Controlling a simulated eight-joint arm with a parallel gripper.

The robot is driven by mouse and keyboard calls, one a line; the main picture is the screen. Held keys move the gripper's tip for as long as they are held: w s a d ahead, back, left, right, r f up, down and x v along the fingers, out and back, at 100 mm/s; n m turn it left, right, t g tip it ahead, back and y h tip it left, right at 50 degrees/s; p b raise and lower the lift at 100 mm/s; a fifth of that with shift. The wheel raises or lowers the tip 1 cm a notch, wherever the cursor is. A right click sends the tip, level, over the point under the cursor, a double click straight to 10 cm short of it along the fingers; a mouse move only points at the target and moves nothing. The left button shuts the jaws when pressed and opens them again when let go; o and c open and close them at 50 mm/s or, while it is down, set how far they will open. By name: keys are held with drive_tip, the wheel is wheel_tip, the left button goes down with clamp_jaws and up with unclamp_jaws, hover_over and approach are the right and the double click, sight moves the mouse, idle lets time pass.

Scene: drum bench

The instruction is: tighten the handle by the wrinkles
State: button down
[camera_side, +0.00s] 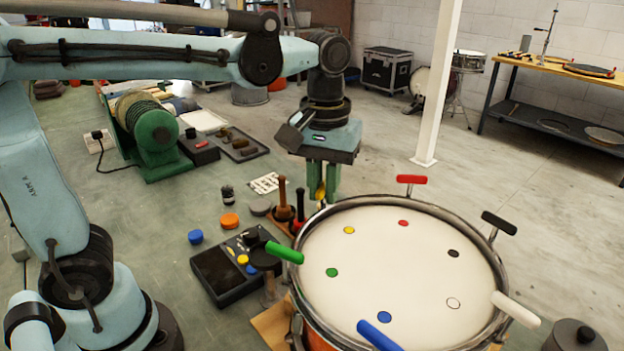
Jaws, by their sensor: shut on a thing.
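A drum with a pale head (405,275) and metal rim fills the lower right. Coloured T-handles stand around it: red (411,179), black (499,223), white (515,309), blue (379,336) and green (284,252). A dot of matching colour lies on the head near each, plus a yellow dot (349,230) at the upper left. My gripper (322,184) points down at the rim's upper left, near the yellow dot. It is shut on a yellow handle (320,190), mostly hidden by the fingers. I cannot make out wrinkles on the head.
Left of the drum are a black control box (228,275), a stand with wooden-handled tools (283,205), an orange puck (229,221) and a blue cap (195,237). A green cable reel (150,135) stands farther back. A white post (438,85) rises behind the drum.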

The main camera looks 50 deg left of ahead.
sight(324, 184)
drive_tip(key=shift+m, duration=0.4)
drive_tip(key=c, duration=1.2)
unclamp_jaws()
drive_tip(key=shift+o, duration=0.2)
wheel_tip(324, 184, up, 12)
drive_tip(key=s+a+f+m+t, duration=0.2)
drive_tip(key=a+f+t, duration=0.1)
drive_tip(key=f, duration=0.5)
drive_tip(key=s+a+f+m+t, duration=0.2)
drive_tip(key=a+f+m+t, duration=0.1)
drive_tip(key=f, duration=0.6)
drive_tip(key=shift+s+a+t, duration=0.3)
drive_tip(key=shift+a+t, duration=0.1)
drive_tip(key=shift+t, duration=0.2)
